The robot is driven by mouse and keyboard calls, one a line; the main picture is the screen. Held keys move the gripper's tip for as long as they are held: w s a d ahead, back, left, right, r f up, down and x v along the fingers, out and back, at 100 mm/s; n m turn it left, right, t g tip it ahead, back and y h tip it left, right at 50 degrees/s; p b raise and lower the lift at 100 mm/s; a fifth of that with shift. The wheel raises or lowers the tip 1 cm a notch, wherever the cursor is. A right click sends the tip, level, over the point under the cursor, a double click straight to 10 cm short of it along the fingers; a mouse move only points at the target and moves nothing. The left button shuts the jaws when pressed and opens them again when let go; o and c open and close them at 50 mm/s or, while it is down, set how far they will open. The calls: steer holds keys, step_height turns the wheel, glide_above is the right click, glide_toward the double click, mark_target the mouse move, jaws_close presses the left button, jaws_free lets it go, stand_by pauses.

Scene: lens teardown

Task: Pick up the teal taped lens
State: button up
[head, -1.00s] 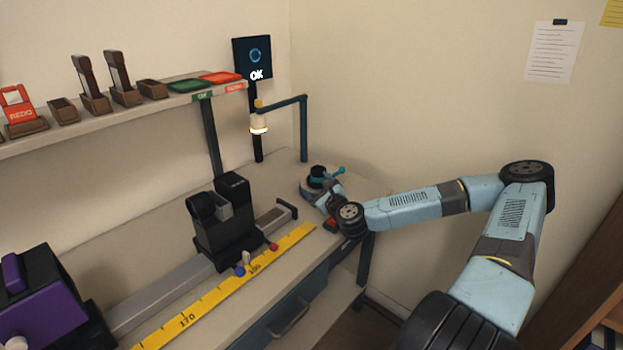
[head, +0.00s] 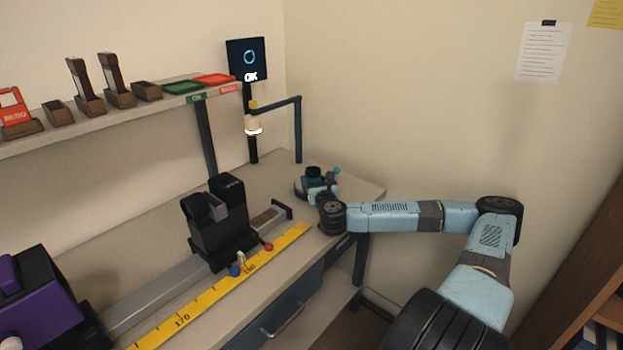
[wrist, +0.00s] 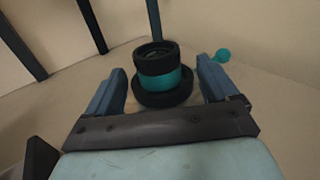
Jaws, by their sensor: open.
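The teal taped lens (wrist: 160,78) is a black cylinder with a teal band. It stands upright on a round black base in the wrist view. My gripper (wrist: 160,85) is open, with one blue finger on each side of the lens and a gap showing on both sides. In the head view the lens (head: 314,172) is small at the far right end of the bench, with my gripper (head: 318,184) close against it and partly covering it.
A teal ball-ended part (wrist: 222,55) lies right of the lens. A lamp stand (head: 253,125) and a screen reading OK (head: 247,58) stand behind. A black holder (head: 217,220) on a rail and a yellow ruler (head: 215,290) are to the left.

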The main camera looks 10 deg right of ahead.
mark_target(315, 178)
steer(key=shift+w+a, duration=0.1)
steer(key=shift+w, duration=1.85)
steer(key=c, duration=1.3)
